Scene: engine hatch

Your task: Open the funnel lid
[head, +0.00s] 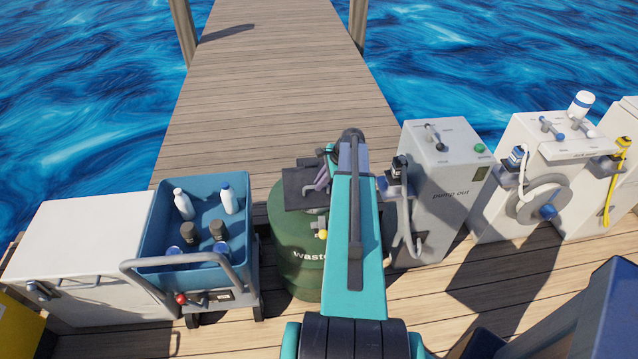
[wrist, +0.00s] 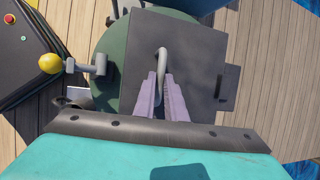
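The funnel lid is a dark grey square plate (head: 301,190) on top of the green waste drum (head: 297,262). It fills the middle of the wrist view (wrist: 200,60) and looks to lie flat. A light grey curved handle (wrist: 161,58) stands up from it. My gripper (wrist: 161,80) is over the plate, its two purple fingers close together on either side of the handle, with the handle filling the gap. In the head view my gripper (head: 322,180) is at the lid's right part, and my arm hides some of the drum.
A lever with a yellow knob (wrist: 51,63) sticks out from the drum's side. A blue cart (head: 160,215) with bottles stands to the left. The grey pump out cabinet (head: 437,195) stands close on the right. The pier behind is clear.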

